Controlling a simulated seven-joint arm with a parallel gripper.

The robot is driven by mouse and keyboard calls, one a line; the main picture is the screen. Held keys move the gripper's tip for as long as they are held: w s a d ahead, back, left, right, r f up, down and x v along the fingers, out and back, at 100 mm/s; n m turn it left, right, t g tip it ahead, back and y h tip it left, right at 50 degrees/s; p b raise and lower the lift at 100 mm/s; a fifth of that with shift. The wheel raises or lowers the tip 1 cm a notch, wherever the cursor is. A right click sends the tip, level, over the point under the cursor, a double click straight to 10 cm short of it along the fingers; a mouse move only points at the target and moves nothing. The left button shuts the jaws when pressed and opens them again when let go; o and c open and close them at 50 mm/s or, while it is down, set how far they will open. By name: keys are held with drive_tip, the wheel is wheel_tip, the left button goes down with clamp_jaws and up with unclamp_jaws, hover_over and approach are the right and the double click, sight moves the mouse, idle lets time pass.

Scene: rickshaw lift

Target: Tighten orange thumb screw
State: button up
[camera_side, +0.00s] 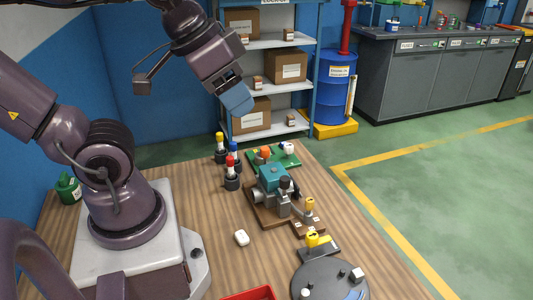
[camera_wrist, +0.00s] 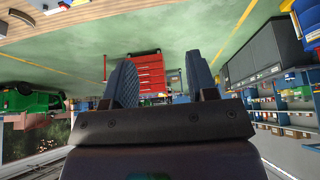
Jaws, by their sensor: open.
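An orange knob (camera_side: 265,152), likely the thumb screw, stands on a green board (camera_side: 289,162) behind a teal and grey machine (camera_side: 272,179) on the wooden table. The machine partly hides the board, and the knob's thread is too small to make out. My gripper (camera_side: 237,100) is raised above the back edge of the table, up and to the left of the orange knob and well apart from it. In the wrist view my gripper (camera_wrist: 162,83) has its two blue fingers spread with nothing between them. The orange knob does not show there.
Red, blue and yellow-topped dark holders (camera_side: 232,172) stand left of the machine. A yellow-orange knob (camera_side: 310,203) and a yellow piece (camera_side: 315,240) stand in front of it. A white item (camera_side: 242,238), a grey disc (camera_side: 330,280) and a red tray (camera_side: 252,294) are nearer. The table's left middle is clear.

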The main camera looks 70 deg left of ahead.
drive_tip(key=w+a+f+n+g, duration=0.2)
drive_tip(key=w+a+f, duration=0.1)
drive_tip(key=a, duration=0.1)
drive_tip(key=n+g, duration=0.4)
drive_tip(key=n, duration=1.5)
hover_over(265, 148)
wheel_tip(265, 148, down, 8)
wheel_tip(265, 148, down, 13)
drive_tip(key=shift+d+r, duration=0.1)
drive_tip(key=c, duration=0.9)
